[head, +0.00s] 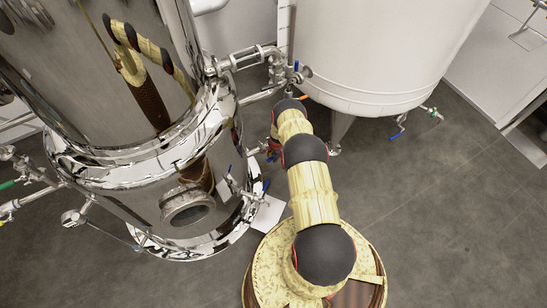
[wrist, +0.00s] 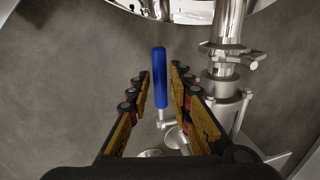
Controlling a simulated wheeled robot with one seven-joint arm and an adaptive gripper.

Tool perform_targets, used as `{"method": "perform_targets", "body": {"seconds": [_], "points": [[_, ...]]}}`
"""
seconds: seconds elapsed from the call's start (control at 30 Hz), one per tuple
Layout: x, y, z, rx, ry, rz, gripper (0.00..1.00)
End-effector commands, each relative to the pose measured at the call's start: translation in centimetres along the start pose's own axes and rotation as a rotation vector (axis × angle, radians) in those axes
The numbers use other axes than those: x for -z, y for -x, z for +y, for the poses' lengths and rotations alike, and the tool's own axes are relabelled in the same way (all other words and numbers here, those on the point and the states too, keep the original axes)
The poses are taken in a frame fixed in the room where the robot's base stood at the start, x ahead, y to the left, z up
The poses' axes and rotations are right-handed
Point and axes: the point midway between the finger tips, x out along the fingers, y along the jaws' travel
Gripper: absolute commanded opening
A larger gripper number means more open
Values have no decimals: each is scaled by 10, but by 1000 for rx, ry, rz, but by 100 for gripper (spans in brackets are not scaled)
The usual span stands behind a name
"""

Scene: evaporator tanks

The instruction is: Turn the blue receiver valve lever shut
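The blue valve lever (wrist: 160,78) points away from me in the wrist view, its near end meeting a metal valve stem (wrist: 164,122). My gripper (wrist: 161,70) is open, with one finger on each side of the lever. A gap shows between the lever and each finger, so it is not gripped. In the head view my arm reaches toward the pipework between the steel tank and the white tank. The lever between my fingers cannot be made out clearly there.
The polished steel tank (head: 95,70) stands left, the white tank (head: 375,50) right. A metal pipe with a clamp (wrist: 228,55) rises close right of my fingers. Another blue-handled valve (head: 397,135) hangs under the white tank. The grey floor (head: 430,210) is clear at right.

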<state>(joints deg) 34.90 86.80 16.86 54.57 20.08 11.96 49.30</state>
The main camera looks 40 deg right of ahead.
Motion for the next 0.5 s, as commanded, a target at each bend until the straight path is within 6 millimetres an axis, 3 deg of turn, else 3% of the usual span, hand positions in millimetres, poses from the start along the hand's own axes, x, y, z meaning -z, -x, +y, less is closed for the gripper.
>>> {"method": "perform_targets", "body": {"seconds": [0.3,0.5], "points": [[0,0,0,0,0,0,1],[0,0,0,0,0,0,0]]}}
